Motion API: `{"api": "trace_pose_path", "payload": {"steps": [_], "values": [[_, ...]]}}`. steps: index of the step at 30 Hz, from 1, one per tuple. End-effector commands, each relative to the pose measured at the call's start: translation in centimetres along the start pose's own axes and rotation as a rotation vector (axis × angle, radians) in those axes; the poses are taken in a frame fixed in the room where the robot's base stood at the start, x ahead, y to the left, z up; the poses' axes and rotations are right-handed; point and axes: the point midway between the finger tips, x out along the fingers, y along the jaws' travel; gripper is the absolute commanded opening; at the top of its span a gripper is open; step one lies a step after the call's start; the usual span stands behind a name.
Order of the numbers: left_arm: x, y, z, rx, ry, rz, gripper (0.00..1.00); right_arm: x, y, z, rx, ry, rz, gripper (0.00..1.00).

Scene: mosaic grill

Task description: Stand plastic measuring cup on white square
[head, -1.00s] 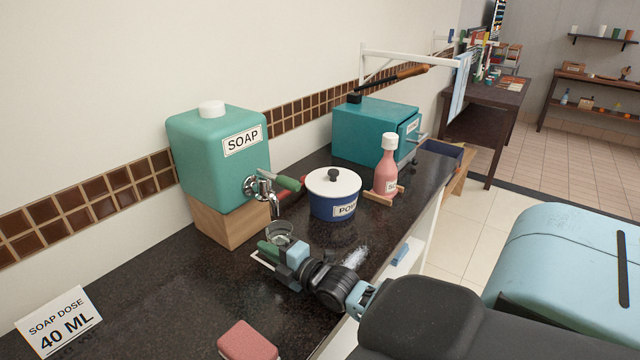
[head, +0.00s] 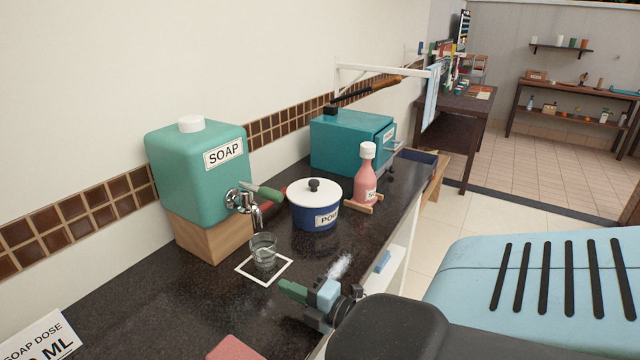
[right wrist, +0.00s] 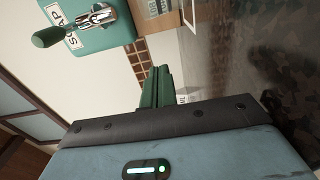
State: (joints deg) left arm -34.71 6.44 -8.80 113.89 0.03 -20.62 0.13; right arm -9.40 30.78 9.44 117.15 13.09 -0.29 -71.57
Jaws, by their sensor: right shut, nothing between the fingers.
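The clear plastic measuring cup (head: 263,248) stands upright on the counter in the head view, below the soap tap. Its base is within the white square (head: 250,278), an outline whose far part is hidden behind the cup. My right gripper (head: 282,288) is just to the front right of the square, apart from the cup, shut and empty. Its green fingers (right wrist: 155,86) show together in the right wrist view, where I cannot make out the cup. My left gripper is in neither view.
The teal soap dispenser (head: 197,175) with its green-handled tap (head: 243,200) stands on a wooden block (head: 210,240) behind the cup. A blue pot (head: 315,213) and pink bottle (head: 366,180) stand right. A pink block (head: 236,348) lies in front. The counter left of the square is clear.

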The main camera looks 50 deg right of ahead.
Motion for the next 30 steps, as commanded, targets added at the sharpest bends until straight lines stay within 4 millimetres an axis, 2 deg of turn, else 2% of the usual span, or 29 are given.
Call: {"api": "trace_pose_path", "payload": {"steps": [6, 13, 18, 25, 30], "values": [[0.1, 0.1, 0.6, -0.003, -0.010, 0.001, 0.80, -3.7, -0.2, 0.0, 0.001, 0.000, -0.005, 0.00], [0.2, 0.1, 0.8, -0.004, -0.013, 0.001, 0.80, -6.3, -0.1, 0.0, 0.001, -0.001, -0.003, 0.00], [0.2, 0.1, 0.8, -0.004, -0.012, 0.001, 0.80, -7.2, 0.0, 0.0, -0.001, 0.001, -0.001, 0.00], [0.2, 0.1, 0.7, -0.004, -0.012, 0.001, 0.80, -7.3, 0.0, 0.0, 0.011, 0.003, 0.001, 0.00], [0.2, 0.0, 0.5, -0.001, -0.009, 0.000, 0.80, -7.5, -0.1, -0.1, 0.174, 0.030, -0.004, 0.00]]}}
